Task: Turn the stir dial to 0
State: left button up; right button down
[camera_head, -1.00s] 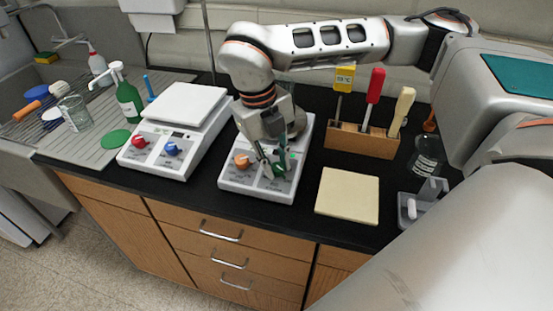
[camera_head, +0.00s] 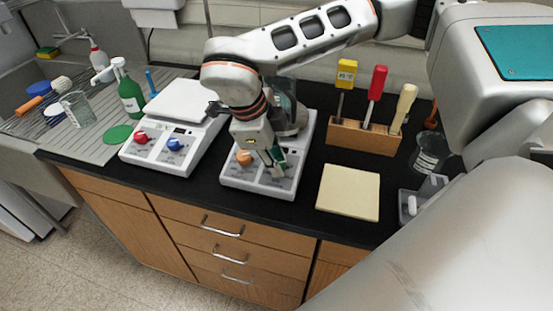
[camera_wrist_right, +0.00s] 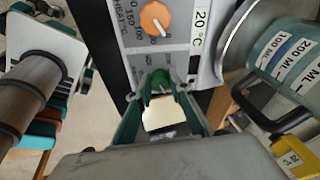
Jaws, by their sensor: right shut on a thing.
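The right-hand hot plate (camera_head: 230,178) has an orange dial (camera_head: 244,157) on the left of its front panel. A green dial sits to the right of it, mostly hidden by my gripper in the head view. In the right wrist view the green dial (camera_wrist_right: 160,80) shows between the fingers, below the orange dial (camera_wrist_right: 155,18), which has heat lettering beside it. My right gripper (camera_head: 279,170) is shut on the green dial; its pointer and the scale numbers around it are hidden. My left gripper is not in view.
A beaker (camera_wrist_right: 290,60) stands on the hot plate close to my right gripper. Another hot plate (camera_head: 150,163) with red and blue dials is on the left. A wooden tool rack (camera_head: 350,140) and a beige pad (camera_head: 348,192) are on the right.

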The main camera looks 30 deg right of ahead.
jog(key=shift+n, duration=0.6)
jog(key=shift+r, duration=0.1)
jog(key=c, duration=1.8)
grip_release()
jog(key=v, duration=1.2)
jog(key=shift+s+a, duration=0.1)
jog(key=shift+a, duration=0.1)
